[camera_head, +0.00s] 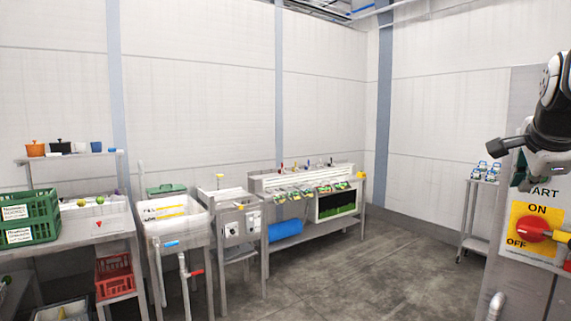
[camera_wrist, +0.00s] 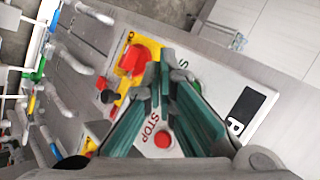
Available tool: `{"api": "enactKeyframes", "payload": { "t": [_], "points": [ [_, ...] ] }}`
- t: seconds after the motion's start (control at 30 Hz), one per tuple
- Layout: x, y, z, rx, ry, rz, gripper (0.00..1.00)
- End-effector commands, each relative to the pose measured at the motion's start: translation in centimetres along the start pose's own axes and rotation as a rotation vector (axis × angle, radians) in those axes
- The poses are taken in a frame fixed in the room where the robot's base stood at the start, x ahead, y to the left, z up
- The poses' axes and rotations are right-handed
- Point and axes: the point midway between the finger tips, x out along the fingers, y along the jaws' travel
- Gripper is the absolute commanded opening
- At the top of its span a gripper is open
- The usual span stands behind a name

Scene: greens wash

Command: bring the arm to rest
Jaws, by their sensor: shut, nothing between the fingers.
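My arm (camera_head: 548,125) reaches in at the right edge of the head view, in front of a grey panel. My gripper (camera_wrist: 157,85) shows in the wrist view with its teal fingers together at the tips and nothing between them. In the head view the gripper (camera_head: 521,178) is partly cut by the dark arm links and hangs just above the panel's START label. In the wrist view the fingers lie over a panel with a red rotary switch (camera_wrist: 132,60) and a red STOP button (camera_wrist: 163,139). Whether the fingers touch the panel cannot be told.
The red ON/OFF switch (camera_head: 533,229) sits on a yellow plate close below the gripper. A small cart (camera_head: 480,217) with bottles stands behind. Sinks and a workbench (camera_head: 290,185) line the wall, and a green crate (camera_head: 30,218) is at left. The middle floor is clear.

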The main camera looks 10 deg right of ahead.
Motion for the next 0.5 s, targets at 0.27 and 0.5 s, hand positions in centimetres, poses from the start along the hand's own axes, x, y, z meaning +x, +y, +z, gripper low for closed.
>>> {"api": "enactKeyframes", "payload": {
  "t": [0.27, 0.5],
  "points": [
    [0.0, 0.0, 0.0, 0.000, 0.000, 0.000, 0.00],
    [-0.3, 0.3, 1.1, -0.039, -0.015, 0.005, 0.00]
  ]
}}
